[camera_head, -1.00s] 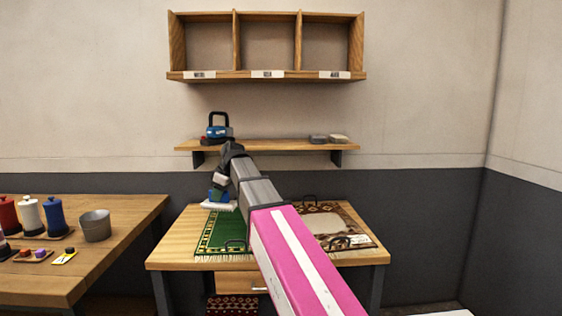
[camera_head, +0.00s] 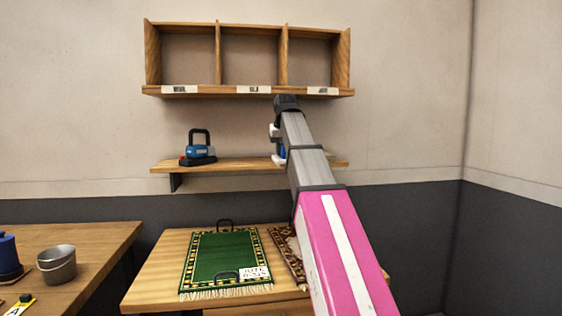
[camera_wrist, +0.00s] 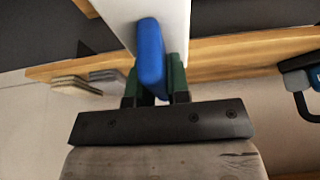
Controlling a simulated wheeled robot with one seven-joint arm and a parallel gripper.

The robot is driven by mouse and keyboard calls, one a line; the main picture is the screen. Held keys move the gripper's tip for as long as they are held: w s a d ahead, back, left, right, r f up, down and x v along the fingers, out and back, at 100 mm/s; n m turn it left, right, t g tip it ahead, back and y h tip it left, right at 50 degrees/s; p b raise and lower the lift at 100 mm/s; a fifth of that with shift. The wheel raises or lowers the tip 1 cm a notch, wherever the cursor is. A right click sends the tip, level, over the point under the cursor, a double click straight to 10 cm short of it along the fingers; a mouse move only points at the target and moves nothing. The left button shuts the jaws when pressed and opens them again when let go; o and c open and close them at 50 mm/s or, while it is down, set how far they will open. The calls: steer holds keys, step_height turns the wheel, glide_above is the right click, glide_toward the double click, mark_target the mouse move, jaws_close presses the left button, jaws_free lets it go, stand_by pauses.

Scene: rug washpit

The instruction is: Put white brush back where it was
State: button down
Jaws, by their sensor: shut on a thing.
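The white brush has a white block (camera_wrist: 172,22) and a blue handle (camera_wrist: 150,60). In the wrist view my gripper (camera_wrist: 155,88) is shut on the blue handle, its green fingers on either side. In the head view the brush (camera_head: 278,160) shows only in part beside my arm, in front of the wall shelf (camera_head: 225,167). My fingers are hidden there by the arm. The wrist view shows the shelf edge (camera_wrist: 230,50) behind the brush; I cannot tell whether they touch.
A blue device with a black handle (camera_head: 197,150) stands at the shelf's left. A beige block (camera_wrist: 75,85) and a grey one (camera_wrist: 104,76) lie on the shelf. A three-bay cubby (camera_head: 250,91) hangs above. Below, a table holds a green rug (camera_head: 225,255) and a brown rug (camera_head: 287,255).

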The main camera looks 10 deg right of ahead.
steer(key=shift+w+d+r, duration=0.15)
steer(key=shift+w+d, duration=0.05)
steer(key=shift+w, duration=0.1)
steer(key=w, duration=1.3)
steer(key=shift+w, duration=0.3)
steer(key=w, duration=0.4)
steer(key=shift+s+f, duration=0.1)
steer(key=shift+f, duration=0.7)
steer(key=shift+f, duration=0.15)
steer(key=c, duration=1.1)
jaws_free()
